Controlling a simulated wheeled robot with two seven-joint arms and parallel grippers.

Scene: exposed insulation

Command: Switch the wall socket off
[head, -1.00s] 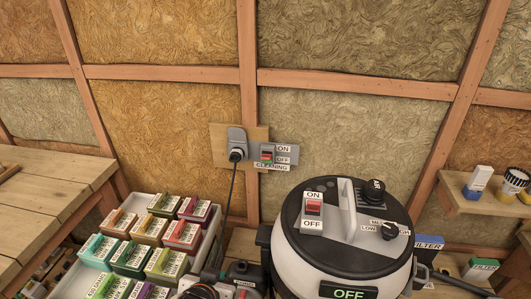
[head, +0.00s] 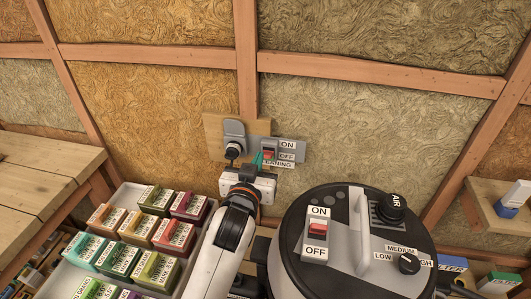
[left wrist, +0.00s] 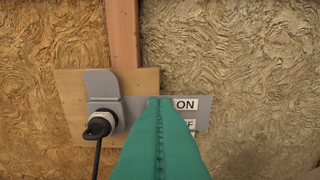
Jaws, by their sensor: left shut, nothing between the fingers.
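The wall socket (head: 234,130) is a grey plate with a black plug in it, on a wooden board on the wall. It also shows in the left wrist view (left wrist: 101,84). To its right is a switch plate with a red rocker (head: 268,154) and ON and OFF labels. My left gripper (head: 259,159) is shut and empty, its teal fingertips at the lower left of the rocker. I cannot tell whether they touch it. In the left wrist view the teal fingers (left wrist: 160,135) hide the rocker; the ON label (left wrist: 185,103) shows beside them. My right gripper is not in view.
A vacuum cleaner (head: 345,215) with its own red switch stands at the lower right, close to my left arm. A white crate (head: 125,193) of coloured boxes stands at the left, beside a wooden bench (head: 50,160). A small shelf (head: 480,215) is at the right.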

